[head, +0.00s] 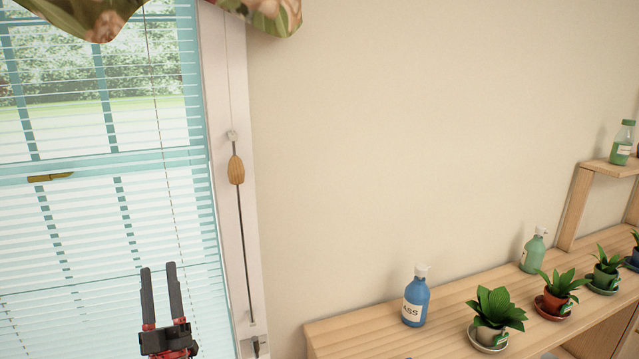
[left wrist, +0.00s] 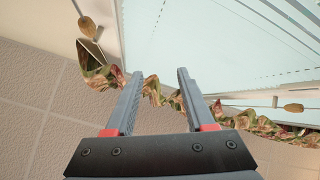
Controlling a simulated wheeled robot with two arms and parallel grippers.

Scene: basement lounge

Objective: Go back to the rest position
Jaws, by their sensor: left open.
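My left gripper (head: 162,288) shows at the bottom left of the head view, its two dark fingers pointing up in front of the window blind (head: 110,215). In the left wrist view the same gripper (left wrist: 157,78) has its fingers apart with nothing between them. It is clear of the blind cord's wooden pull (head: 236,169), which hangs to its right in the head view. My right gripper is in neither view.
A wooden shelf (head: 365,333) at the lower right carries a blue bottle (head: 415,299), a green bottle (head: 534,251) and several potted plants (head: 494,312). A floral valance (head: 88,18) hangs above the window. The wall (head: 420,120) between is bare.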

